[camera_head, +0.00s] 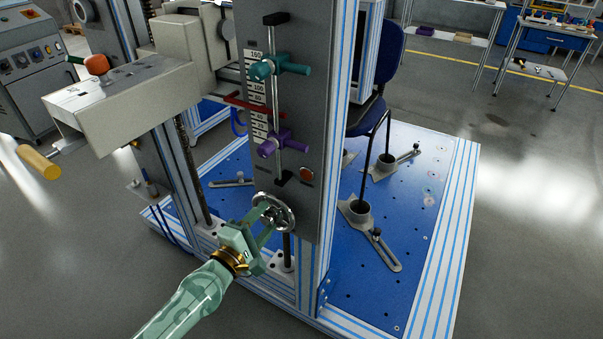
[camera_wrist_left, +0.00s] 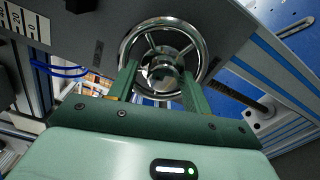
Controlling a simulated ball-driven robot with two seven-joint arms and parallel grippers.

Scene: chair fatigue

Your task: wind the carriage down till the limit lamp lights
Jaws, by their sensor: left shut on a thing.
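A chrome handwheel (camera_head: 288,212) sits low on the grey column. My left gripper (camera_head: 268,214) reaches it from the front and is shut on it. In the left wrist view the fingers (camera_wrist_left: 161,82) lie on both sides of the wheel's hub (camera_wrist_left: 163,72), inside the rim (camera_wrist_left: 199,38). The beige carriage (camera_head: 180,40) is high on the column. Its red pointer (camera_head: 246,103) lies across the scale (camera_head: 257,90), between a teal clamp (camera_head: 290,67) above and a purple clamp (camera_head: 290,139) below. A round reddish lamp (camera_head: 306,173) right of the purple clamp looks dull. My right gripper is out of view.
A blue perforated base plate (camera_head: 410,250) with slotted foot clamps spreads behind the column. A dark blue chair (camera_head: 385,75) stands on it.

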